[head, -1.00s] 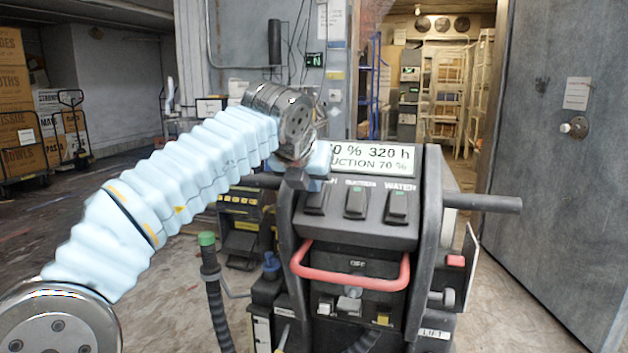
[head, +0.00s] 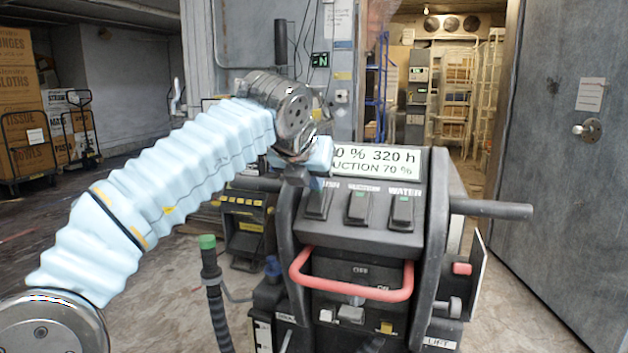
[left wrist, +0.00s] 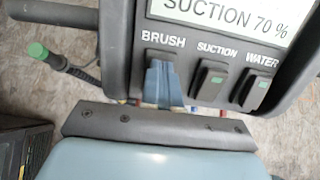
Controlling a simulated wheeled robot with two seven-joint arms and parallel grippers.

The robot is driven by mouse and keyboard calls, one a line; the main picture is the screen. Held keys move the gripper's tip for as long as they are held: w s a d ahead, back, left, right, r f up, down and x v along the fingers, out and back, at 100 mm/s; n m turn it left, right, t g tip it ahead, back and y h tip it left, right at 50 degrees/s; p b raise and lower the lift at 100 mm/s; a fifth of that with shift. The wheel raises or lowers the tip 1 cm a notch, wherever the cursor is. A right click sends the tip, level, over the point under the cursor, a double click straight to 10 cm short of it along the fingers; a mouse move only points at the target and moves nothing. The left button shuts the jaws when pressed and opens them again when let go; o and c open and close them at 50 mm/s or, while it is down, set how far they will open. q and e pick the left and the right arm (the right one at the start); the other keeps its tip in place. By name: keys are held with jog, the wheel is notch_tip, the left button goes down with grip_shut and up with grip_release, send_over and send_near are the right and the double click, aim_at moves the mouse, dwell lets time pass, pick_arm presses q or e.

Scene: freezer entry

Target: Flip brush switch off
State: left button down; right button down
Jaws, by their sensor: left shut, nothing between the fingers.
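The brush switch (head: 317,206) is the left one of three black rockers on the machine's sloping panel. In the left wrist view my shut, empty left gripper (left wrist: 160,82) lies over it, below the BRUSH label, and hides most of it. In the head view the left gripper (head: 303,178) is at the switch's upper edge, partly covering the label. I cannot tell whether the fingertips touch the switch. Its position and any light are hidden. My right gripper is not in view.
The suction switch (head: 357,208) and water switch (head: 401,212) stand close to the right, each with a green mark. The display (head: 376,160) is above them. A red handle (head: 352,290) curves below the panel. A black side bar (head: 490,208) sticks out right.

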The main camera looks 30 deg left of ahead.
pick_arm(q)
jog(key=shift+r, duration=0.1)
jog(key=v, duration=1.4)
